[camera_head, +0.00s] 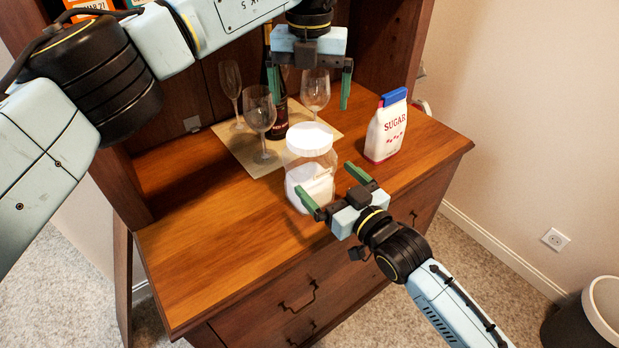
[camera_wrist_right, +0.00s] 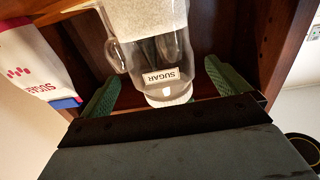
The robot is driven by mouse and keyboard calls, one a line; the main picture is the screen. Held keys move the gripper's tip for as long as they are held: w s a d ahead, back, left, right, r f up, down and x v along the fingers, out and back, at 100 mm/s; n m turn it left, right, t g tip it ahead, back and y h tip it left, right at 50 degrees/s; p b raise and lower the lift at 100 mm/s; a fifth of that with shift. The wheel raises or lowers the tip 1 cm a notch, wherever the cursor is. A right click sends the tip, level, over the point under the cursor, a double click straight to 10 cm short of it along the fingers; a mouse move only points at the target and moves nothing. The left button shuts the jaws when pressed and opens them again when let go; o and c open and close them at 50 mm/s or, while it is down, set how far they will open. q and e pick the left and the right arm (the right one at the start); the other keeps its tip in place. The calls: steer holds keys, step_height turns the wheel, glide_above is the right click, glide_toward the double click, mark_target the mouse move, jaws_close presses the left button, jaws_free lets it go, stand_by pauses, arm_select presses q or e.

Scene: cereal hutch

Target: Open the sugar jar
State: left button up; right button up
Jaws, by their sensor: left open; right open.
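The sugar jar (camera_head: 322,160) is clear glass with white sugar low inside and a white lid (camera_head: 309,136) on top. It stands upright near the cabinet's front edge. It also shows inverted in the right wrist view, with its SUGAR label (camera_wrist_right: 161,77). My right gripper (camera_head: 332,186) is open at the jar's front, its fingers spread to either side; I cannot tell whether they touch the glass. The right wrist view shows the open fingers (camera_wrist_right: 166,90) flanking the jar. My left gripper (camera_head: 310,104) is open, pointing down above and behind the lid, apart from it.
A sugar bag (camera_head: 387,130) with a blue top stands right of the jar. Several wine glasses (camera_head: 259,112) and a dark bottle (camera_head: 277,118) stand behind on a beige mat (camera_head: 245,155). The wooden top (camera_head: 205,245) is clear at front left.

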steer(key=x, duration=0.7)
steer(key=shift+w+a, duration=0.1)
steer(key=shift+w, duration=0.05)
